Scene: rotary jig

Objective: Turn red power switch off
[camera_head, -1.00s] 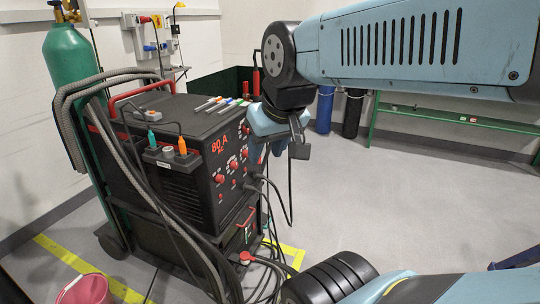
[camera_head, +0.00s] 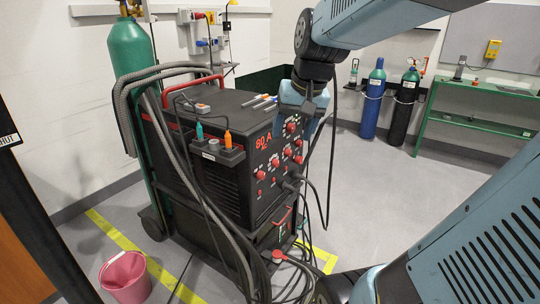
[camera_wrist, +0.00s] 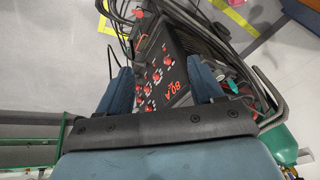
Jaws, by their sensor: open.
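A black welding machine (camera_head: 215,175) stands on the floor, its front panel facing right. The panel has several red knobs (camera_head: 275,161) and a red "80 A" readout (camera_head: 263,141). The wrist view shows the knobs (camera_wrist: 147,88) and the readout (camera_wrist: 176,87) between the fingers. I cannot tell which red control is the power switch. My gripper (camera_head: 303,108) hangs at the panel's upper right corner and hides part of it. In the wrist view my gripper (camera_wrist: 161,80) is open and empty, its blue fingers apart, with the panel beyond them.
Thick grey hoses and a green gas cylinder (camera_head: 131,52) stand left of the machine. A pink bucket (camera_head: 125,277) sits on the floor near yellow tape. Cables hang before the panel. Blue (camera_head: 373,100) and black cylinders and a green bench stand behind. Floor at right is open.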

